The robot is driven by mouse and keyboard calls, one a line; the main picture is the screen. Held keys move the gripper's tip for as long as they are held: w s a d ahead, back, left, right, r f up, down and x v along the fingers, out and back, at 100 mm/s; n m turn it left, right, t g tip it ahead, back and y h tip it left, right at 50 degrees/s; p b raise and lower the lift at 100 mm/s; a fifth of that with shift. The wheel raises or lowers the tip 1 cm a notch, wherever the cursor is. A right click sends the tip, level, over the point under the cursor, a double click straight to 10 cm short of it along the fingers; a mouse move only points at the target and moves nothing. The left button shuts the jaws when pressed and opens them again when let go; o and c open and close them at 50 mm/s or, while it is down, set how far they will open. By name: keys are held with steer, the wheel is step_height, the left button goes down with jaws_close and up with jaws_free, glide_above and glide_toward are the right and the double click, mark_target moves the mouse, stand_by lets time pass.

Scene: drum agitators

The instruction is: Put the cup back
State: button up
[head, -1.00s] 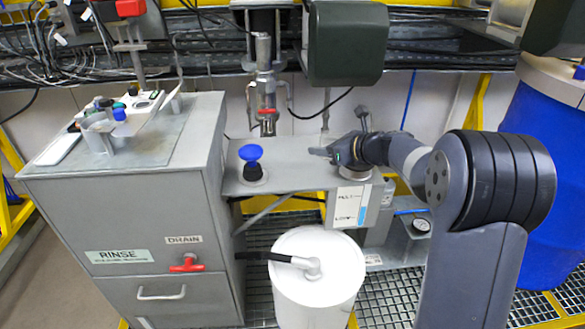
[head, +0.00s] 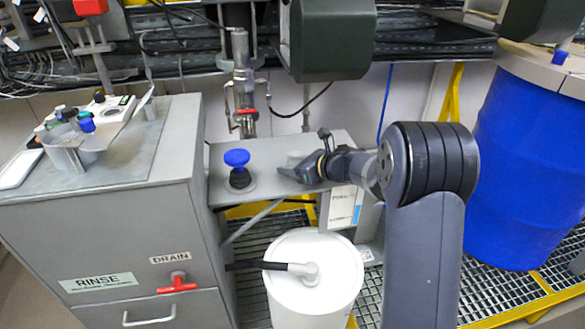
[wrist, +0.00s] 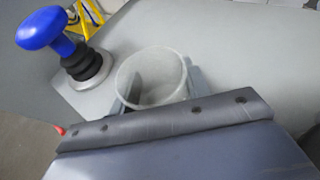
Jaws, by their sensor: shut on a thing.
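The cup (wrist: 152,75) is a pale grey, round, open-topped vessel seen in the wrist view. It stands between the fingers of my gripper (wrist: 155,88), which is shut on it. Its lower part is hidden by the gripper body. In the head view my gripper (head: 298,172) is over the right part of the grey shelf (head: 265,186), and a small pale part of the cup (head: 296,157) shows behind the fingers. I cannot tell whether the cup's base touches the shelf.
A blue-knobbed black plunger (head: 237,160) stands left of the cup; it also shows in the wrist view (wrist: 62,40). A metal tap with a red lever (head: 245,110) hangs above the shelf. A white lidded drum (head: 312,275) stands below. The rinse cabinet (head: 120,235) is at left.

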steer(key=shift+f, duration=0.2)
steer(key=o, duration=0.6)
steer(key=shift+f, duration=0.1)
steer(key=shift+c, duration=0.2)
steer(key=o, duration=0.5)
steer(key=shift+c, duration=0.2)
steer(key=shift+r, duration=0.3)
steer(key=v, duration=1.2)
